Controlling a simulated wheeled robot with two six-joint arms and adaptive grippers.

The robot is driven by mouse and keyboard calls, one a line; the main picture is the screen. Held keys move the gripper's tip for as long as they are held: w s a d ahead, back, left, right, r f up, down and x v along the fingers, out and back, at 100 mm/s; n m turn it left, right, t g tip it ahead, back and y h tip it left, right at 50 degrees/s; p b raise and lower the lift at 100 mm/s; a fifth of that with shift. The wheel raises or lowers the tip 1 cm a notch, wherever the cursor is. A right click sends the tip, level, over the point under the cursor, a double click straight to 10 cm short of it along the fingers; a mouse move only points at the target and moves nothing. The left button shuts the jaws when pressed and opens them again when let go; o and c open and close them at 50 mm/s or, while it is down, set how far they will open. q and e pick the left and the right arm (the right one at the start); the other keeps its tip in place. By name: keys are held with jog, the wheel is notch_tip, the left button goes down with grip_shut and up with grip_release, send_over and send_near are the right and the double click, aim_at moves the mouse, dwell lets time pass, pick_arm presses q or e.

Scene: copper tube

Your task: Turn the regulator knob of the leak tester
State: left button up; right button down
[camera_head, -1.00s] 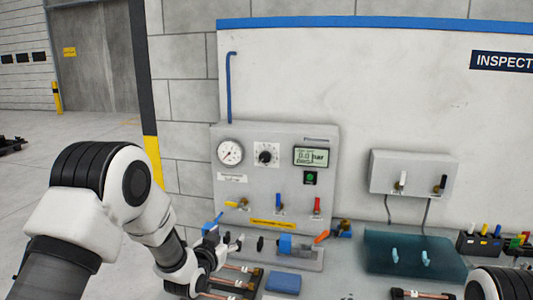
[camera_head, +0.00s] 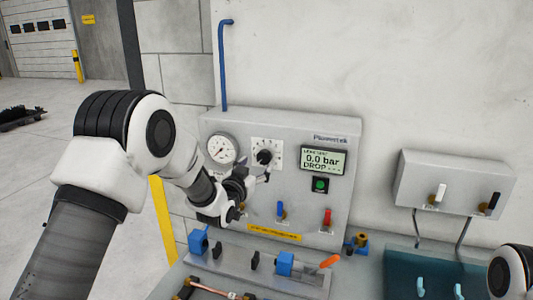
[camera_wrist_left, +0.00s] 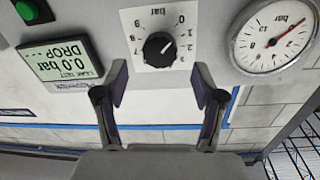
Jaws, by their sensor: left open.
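The leak tester (camera_head: 335,125) is a grey panel box against the wall. Its black regulator knob (camera_head: 264,157) sits on a white scale plate between the gauge and the display. In the left wrist view the knob (camera_wrist_left: 158,47) shows upside down, just beyond the fingertips. My left gripper (camera_head: 259,175) is in front of the panel, just below the knob. In the wrist view its two fingers (camera_wrist_left: 167,92) are spread apart with nothing between them. They appear not to touch the knob. My right gripper is out of view; only part of that arm shows at the right edge.
A pressure gauge (camera_head: 222,149) is left of the knob. The display (camera_head: 323,160) reads 0.0 bar and DROP, with a green button (camera_head: 320,185) below. A fixture with blue clamps (camera_head: 285,263) stands underneath.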

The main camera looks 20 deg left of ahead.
aim_at(263, 158)
pick_arm(q)
jog(key=shift+w+d+r+p, duration=0.1)
jog(key=shift+w+r+p, duration=0.3)
jog(key=shift+w, duration=0.2)
jog(key=shift+w+r+p, duration=0.25)
jog(key=shift+w+p, duration=0.15)
jog(key=shift+w, duration=0.15)
jog(key=w, duration=0.1)
jog(key=w+f, duration=0.1)
jog(key=w, duration=0.1)
jog(key=shift+w+d+f+p, duration=0.2)
jog(key=shift+w+f+p, duration=0.1)
jog(key=shift+w, duration=0.1)
jog(key=shift+s+r, duration=0.2)
jog(key=shift+s, duration=0.1)
jog(key=shift+s+r, duration=0.15)
jog(key=shift+s, duration=0.05)
jog(key=c, duration=0.5)
jog(key=shift+s, duration=0.1)
jog(key=c, duration=0.6)
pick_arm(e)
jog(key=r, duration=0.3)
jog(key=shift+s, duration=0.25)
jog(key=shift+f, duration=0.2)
